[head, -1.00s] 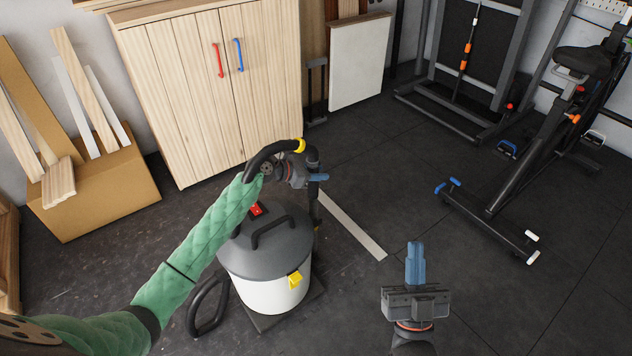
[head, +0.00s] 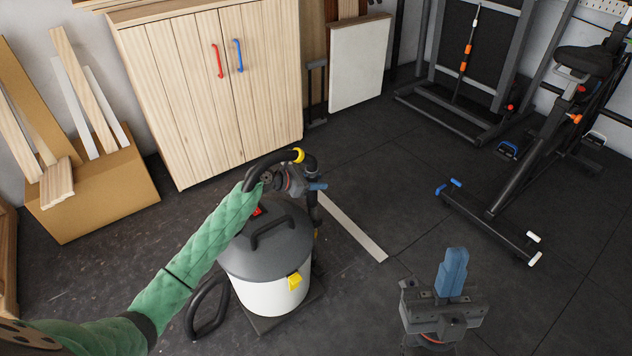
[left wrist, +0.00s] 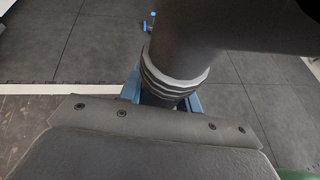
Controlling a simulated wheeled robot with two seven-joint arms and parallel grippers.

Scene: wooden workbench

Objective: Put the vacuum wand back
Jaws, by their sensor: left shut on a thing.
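The vacuum (head: 270,262) has a dark grey lid and a white drum and stands on the floor. Its black wand (head: 313,210) is roughly upright just right of the drum, with the black hose (head: 262,163) and a yellow ring (head: 298,155) at its top. My left gripper (head: 317,186) is shut around the wand's upper part. In the left wrist view the wand's ribbed collar (left wrist: 172,83) sits between the blue fingers. The wand's lower end is partly hidden, and I cannot tell whether it is seated. My right gripper (head: 453,272) is apart from everything; its finger gap is unclear.
A wooden cabinet (head: 215,95) stands behind the vacuum. A cardboard box (head: 95,195) with planks is at the left. A pale floor strip (head: 352,228) lies right of the wand. Exercise equipment (head: 520,170) stands at the right. The dark floor between is clear.

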